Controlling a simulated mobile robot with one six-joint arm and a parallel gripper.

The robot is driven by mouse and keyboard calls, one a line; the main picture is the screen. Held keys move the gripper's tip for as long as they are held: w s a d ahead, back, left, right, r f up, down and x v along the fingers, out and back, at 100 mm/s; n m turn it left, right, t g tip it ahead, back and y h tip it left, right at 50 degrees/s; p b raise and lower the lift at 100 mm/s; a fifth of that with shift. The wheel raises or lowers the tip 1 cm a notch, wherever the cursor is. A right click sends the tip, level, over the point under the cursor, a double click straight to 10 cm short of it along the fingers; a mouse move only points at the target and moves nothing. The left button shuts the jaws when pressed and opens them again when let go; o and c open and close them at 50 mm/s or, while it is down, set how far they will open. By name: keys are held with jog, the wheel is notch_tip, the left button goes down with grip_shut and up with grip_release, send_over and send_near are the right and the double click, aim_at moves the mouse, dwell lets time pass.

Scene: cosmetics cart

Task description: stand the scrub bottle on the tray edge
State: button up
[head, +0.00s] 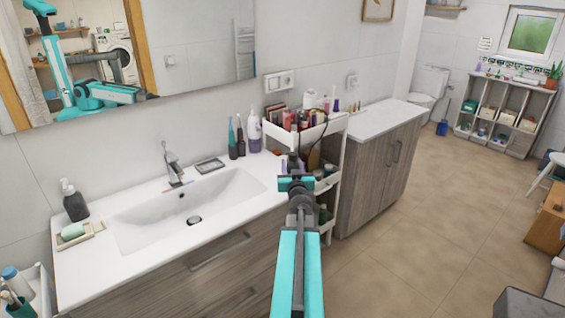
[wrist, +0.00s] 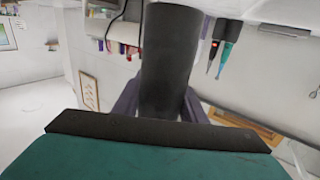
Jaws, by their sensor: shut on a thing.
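My gripper (head: 292,168) reaches forward to the front left side of the white cart and is shut on a dark grey, cylindrical bottle (wrist: 168,60), which I take to be the scrub bottle. In the wrist view the bottle stands out from between the purple-grey fingers and fills the middle. In the head view my arm and gripper hide most of it. The cart's top tray (head: 335,124) has a white rim and is behind and above my gripper in the picture. I cannot tell whether the bottle touches the cart.
Several cosmetics crowd the top tray. Lower cart shelves hold more bottles. The white washbasin counter (head: 130,258) lies to the left, with a purple-and-white bottle (head: 254,133) and dark bottles at its back. A wooden cabinet (head: 375,170) stands to the right.

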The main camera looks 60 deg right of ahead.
jog(key=w+a+f+x, duration=0.1)
jog(key=w+x, duration=0.1)
jog(key=x, duration=1)
jog(key=shift+w+a, duration=0.1)
jog(key=shift+w, duration=0.1)
jog(key=shift+w+d+f+b, duration=0.1)
jog(key=shift+f+b, duration=0.15)
jog(key=shift+f, duration=0.65)
jog(key=shift+w+d+f+b, duration=0.15)
jog(key=shift+f+b, duration=0.1)
jog(key=shift+f, duration=0.7)
jog(key=shift+f, duration=0.15)
jog(key=o, duration=1.2)
jog(key=shift+a+r, duration=0.1)
jog(key=shift+r, duration=0.1)
jog(key=shift+b+v, duration=0.95)
jog(key=shift+v, duration=5.05)
